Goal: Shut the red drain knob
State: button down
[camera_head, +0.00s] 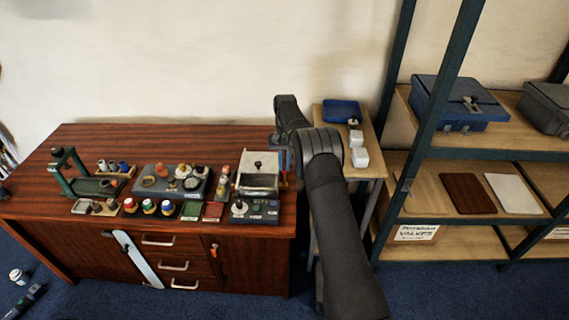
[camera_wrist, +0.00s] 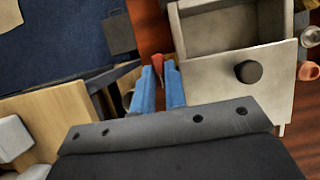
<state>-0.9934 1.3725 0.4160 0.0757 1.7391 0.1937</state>
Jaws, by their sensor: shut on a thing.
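The red knob (camera_wrist: 157,60) shows in the wrist view as a small red piece between the tips of my gripper's two blue fingers. My gripper (camera_wrist: 160,78) is shut on it, at the right edge of the wooden cabinet. In the head view my gripper (camera_head: 284,164) points down just right of the pale box, and the arm covers much of this spot. Most of the knob and whatever it is mounted on are hidden, so its turn angle cannot be told.
A pale open-topped box (camera_wrist: 201,72) with a dark round knob stands close to the right of my fingers in the wrist view. Jars and tools crowd the cabinet top (camera_head: 95,139). A small wooden table (camera_head: 374,158) with white blocks stands right of the cabinet.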

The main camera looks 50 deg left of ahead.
dwell(0.3)
jog(key=c, duration=1.5)
grip_release()
jog(key=shift+o, duration=0.2)
jog(key=v, duration=0.7)
jog(key=shift+r, duration=0.2)
jog(key=shift+w, duration=0.1)
jog(key=shift+f, duration=0.1)
jog(key=shift+x, duration=3.6)
